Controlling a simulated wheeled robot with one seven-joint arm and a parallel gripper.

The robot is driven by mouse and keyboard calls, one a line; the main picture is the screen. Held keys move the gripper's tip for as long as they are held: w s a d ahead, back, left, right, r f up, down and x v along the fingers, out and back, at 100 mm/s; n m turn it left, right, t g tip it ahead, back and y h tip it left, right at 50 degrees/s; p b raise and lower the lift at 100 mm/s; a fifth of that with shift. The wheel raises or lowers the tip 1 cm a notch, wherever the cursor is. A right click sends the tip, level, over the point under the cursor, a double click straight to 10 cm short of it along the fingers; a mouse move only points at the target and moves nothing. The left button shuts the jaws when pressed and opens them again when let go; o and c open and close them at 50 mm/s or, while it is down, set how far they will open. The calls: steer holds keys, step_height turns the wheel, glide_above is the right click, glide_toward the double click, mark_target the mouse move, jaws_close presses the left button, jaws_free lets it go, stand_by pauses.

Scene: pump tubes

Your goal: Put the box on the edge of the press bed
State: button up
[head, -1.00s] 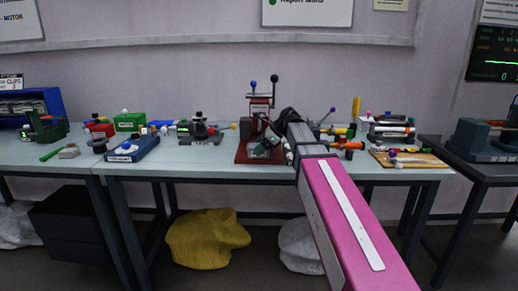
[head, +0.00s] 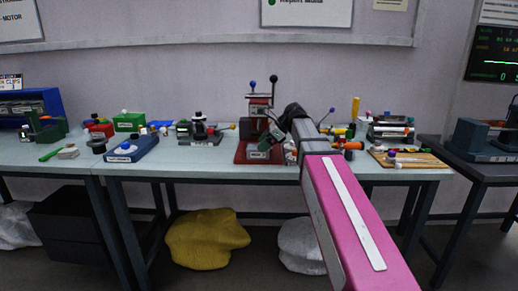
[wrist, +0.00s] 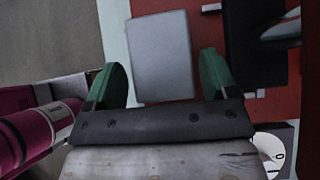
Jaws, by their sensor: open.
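The grey box (wrist: 160,42) lies flat at the edge of the red press bed (wrist: 208,28) in the wrist view. Its left side is along the bed's edge, beside the pale tabletop. My gripper (wrist: 160,72) is open, with its green fingers apart on either side of the box's near end and gaps on both sides. In the head view, my gripper (head: 270,137) is just above and in front of the press (head: 262,104) and its red bed (head: 242,157). I cannot make out the box in the head view.
The dark press body (wrist: 252,40) stands right of the box. A blue tray (head: 125,156) and a small fixture (head: 199,131) are left on the table. A wooden board (head: 420,161) and several bright parts lie right. Some table front is clear.

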steer(key=v, duration=0.9)
